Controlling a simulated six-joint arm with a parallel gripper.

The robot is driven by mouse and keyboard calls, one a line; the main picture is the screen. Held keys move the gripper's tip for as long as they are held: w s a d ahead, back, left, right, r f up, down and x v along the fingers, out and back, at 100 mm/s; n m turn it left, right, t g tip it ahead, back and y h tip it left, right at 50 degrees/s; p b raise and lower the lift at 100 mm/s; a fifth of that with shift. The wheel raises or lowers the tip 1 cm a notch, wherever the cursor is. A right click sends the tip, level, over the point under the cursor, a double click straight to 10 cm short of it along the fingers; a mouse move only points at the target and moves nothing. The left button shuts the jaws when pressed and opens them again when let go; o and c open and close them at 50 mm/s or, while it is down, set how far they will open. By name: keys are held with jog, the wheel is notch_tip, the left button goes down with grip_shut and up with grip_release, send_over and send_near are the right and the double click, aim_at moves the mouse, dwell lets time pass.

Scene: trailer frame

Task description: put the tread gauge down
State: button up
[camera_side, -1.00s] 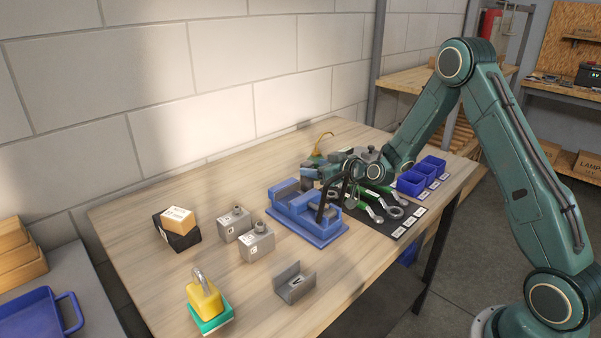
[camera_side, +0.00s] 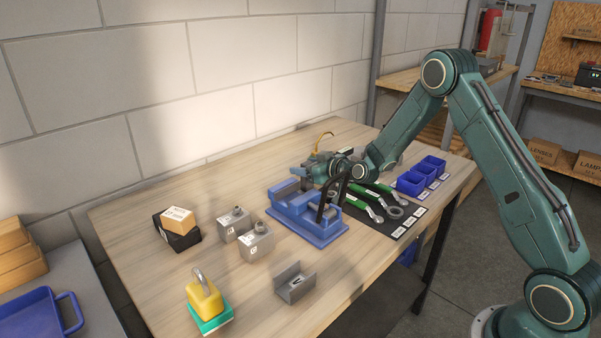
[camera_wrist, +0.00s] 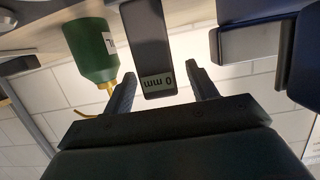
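A dark grey bar with a "0 mm" label (camera_wrist: 150,50), which looks like the tread gauge, shows in the wrist view between my fingers. A gap shows between the bar and each finger. My gripper (camera_wrist: 164,88) is open, with one finger on each side of it. In the side view my gripper (camera_side: 312,173) is low over the bench, behind the blue vise (camera_side: 318,233). The gauge cannot be made out clearly there.
A green bottle (camera_wrist: 92,50) stands close beside the gripper; its yellow spout shows in the side view (camera_side: 324,139). Wrenches (camera_side: 370,205) and blue bins (camera_side: 411,182) lie right. Grey blocks (camera_side: 256,243), a padlock (camera_side: 203,297) and a grey channel (camera_side: 295,284) stand in front.

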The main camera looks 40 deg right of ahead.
grip_shut()
jog(key=shift+r, duration=0.15)
notch_tip(320, 180, up, 20)
dwell(0.8)
dwell(0.5)
